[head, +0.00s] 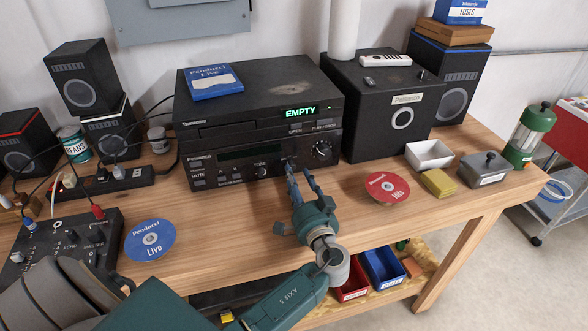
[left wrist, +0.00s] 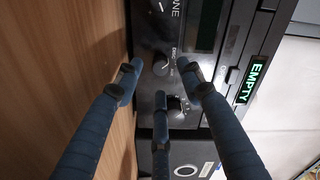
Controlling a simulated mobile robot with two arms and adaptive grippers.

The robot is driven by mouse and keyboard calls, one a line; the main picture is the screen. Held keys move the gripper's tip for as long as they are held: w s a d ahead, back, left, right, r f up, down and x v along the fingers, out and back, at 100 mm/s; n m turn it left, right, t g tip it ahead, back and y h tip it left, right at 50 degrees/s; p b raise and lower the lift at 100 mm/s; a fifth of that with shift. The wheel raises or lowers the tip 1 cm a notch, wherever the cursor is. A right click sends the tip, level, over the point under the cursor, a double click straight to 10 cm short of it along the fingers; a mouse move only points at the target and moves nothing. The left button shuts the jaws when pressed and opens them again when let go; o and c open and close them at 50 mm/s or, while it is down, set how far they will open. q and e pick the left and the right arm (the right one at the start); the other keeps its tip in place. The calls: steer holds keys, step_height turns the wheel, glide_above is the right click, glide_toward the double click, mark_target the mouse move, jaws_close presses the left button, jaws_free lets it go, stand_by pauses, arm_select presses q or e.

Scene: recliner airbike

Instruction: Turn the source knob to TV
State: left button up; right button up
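The black receiver (head: 240,162) sits on the workbench under the disc player. Its source knob (left wrist: 162,66), a small dark knob with a pale pointer line and a "DISC" label beside it, shows in the left wrist view. My left gripper (head: 297,173) is in front of the receiver; its fingers hide this knob in the head view. In the left wrist view its fingers are spread and empty, two tips on either side of the knob in the picture. I cannot tell whether any finger touches it. My right gripper is not in view.
The tune knob (head: 262,171) is left of the fingers and a larger dial (head: 321,150) right. The disc player (head: 262,92) shows "EMPTY". Blue (head: 149,240) and red (head: 387,188) discs lie on the bench, with a white tray (head: 429,155) at right. Bare wood is in front.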

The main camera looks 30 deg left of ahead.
arm_select(q)
steer(key=shift+x, duration=1)
steer(key=shift+w+a, duration=0.1)
steer(key=shift+a, duration=0.05)
jaws_close()
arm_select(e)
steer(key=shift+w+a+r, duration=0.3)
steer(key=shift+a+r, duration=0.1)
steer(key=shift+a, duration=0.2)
